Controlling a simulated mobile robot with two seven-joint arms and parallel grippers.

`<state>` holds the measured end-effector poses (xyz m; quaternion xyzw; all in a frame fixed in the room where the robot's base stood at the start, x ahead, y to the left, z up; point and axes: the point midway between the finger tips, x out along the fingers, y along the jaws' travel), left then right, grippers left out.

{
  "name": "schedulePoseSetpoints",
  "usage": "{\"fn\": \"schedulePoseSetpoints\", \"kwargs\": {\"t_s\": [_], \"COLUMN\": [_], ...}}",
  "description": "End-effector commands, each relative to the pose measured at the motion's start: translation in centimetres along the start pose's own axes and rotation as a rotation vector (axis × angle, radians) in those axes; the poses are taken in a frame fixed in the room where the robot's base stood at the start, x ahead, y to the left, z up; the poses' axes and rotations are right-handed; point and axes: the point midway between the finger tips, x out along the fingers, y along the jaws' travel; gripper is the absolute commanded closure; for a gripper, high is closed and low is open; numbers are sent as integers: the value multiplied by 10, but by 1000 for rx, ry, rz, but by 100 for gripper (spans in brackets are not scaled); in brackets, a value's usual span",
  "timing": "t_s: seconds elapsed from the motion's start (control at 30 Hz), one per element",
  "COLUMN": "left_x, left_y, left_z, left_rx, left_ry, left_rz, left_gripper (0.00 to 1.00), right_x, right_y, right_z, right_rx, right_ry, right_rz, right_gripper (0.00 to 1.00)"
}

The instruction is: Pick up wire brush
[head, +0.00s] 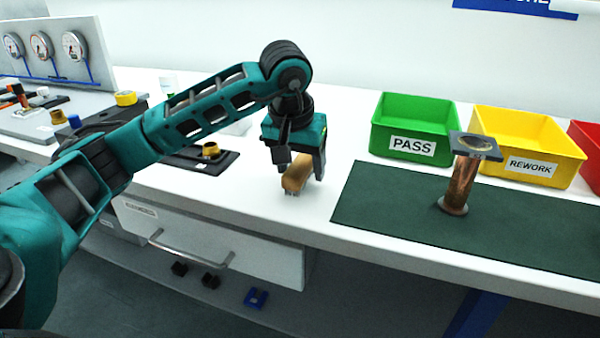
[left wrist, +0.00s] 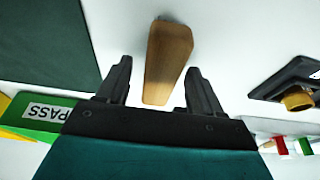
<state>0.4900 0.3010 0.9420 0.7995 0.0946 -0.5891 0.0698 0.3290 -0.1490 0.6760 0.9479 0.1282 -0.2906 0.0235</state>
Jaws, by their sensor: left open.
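The wire brush (head: 296,176) has a tan wooden back and lies on the white bench near its front edge, left of the green mat. In the left wrist view the brush (left wrist: 167,60) runs lengthwise, with one end between my two fingers and a gap on each side. My left gripper (head: 300,167) is open and points down over the brush. In the left wrist view my left gripper (left wrist: 158,85) holds nothing. The bristles are mostly hidden. My right gripper is in neither view.
The green mat (head: 385,215) bears a copper column (head: 462,185) with a dark square top. Behind it stand a green PASS bin (head: 412,145), a yellow REWORK bin (head: 530,165) and a red bin (head: 588,160). A black plate with a brass ring (head: 210,150) lies left of the gripper.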

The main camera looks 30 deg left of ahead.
Motion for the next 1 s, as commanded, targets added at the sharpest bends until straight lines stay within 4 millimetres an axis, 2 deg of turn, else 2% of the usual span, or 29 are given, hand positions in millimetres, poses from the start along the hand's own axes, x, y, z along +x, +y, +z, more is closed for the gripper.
{"fn": "schedulePoseSetpoints", "kwargs": {"t_s": [0.83,1.0], "left_x": [4,4], "left_y": [0,0], "left_z": [2,2], "left_rx": [0,0], "left_ry": [-1,-1], "left_rz": [0,0], "left_gripper": [34,49], "right_x": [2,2], "right_y": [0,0], "right_z": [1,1], "right_rx": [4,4], "right_ry": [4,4], "right_rz": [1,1], "right_gripper": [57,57]}}
